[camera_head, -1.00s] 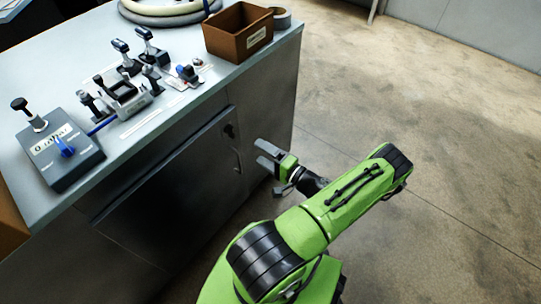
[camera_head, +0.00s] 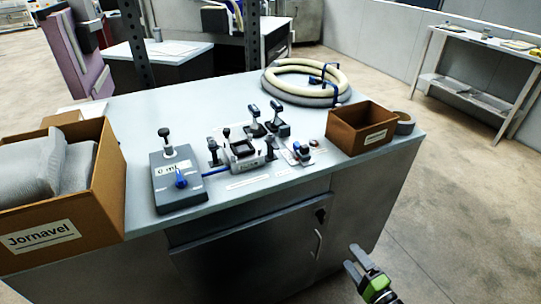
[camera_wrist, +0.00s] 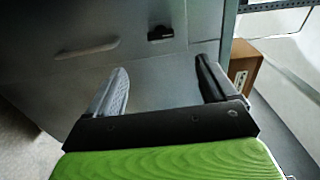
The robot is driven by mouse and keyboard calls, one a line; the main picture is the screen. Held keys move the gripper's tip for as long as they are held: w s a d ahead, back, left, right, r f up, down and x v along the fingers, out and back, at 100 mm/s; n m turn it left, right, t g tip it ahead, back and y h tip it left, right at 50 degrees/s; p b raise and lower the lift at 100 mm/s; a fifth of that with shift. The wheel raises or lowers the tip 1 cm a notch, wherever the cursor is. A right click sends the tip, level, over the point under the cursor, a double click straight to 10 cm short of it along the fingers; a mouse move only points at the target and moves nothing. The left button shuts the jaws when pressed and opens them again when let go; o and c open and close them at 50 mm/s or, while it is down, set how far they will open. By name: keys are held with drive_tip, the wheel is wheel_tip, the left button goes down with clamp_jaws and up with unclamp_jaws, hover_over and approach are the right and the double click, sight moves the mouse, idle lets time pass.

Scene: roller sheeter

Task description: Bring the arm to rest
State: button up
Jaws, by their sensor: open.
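My gripper (camera_head: 360,262) is at the lower right of the head view, in front of the workbench cabinet and below the bench top. It is open and empty. In the wrist view its two fingers (camera_wrist: 160,88) stand apart, with only the grey cabinet front (camera_wrist: 140,50) beyond them. A pale handle and a dark latch show on that front, apart from the fingers. Most of my arm is out of the head view; only the green wrist part shows at the bottom edge.
A cardboard box (camera_head: 105,205) stands at left. The floor (camera_head: 450,210) at right is clear.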

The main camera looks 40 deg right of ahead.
drive_tip(key=w+a+r+n+g+y+p, duration=0.3)
drive_tip(key=w+a+r+n+g+y, duration=0.3)
drive_tip(key=a+r+n, duration=0.25)
drive_tip(key=w+a+r+n+g+y+p, duration=0.3)
drive_tip(key=w+a+r+n+g+y, duration=0.1)
drive_tip(key=w+a+r+n+g, duration=0.4)
drive_tip(key=s+a+r+n+h+p, duration=0.1)
drive_tip(key=s+a+r+h, duration=0.1)
drive_tip(key=a+r, duration=0.3)
drive_tip(key=s+a+r+n+t+h+p, duration=0.1)
drive_tip(key=s+a+r, duration=0.3)
drive_tip(key=r, duration=0.5)
drive_tip(key=s+a+r+n+t+h+p, duration=0.1)
drive_tip(key=s+a+r+n+h+p, duration=0.1)
drive_tip(key=s+a+r, duration=0.3)
wheel_tip(320, 180, up, 2)
drive_tip(key=shift+s+a+r+h+p, duration=0.2)
drive_tip(key=shift+a+r+h+p, duration=0.1)
drive_tip(key=shift+h, duration=0.2)
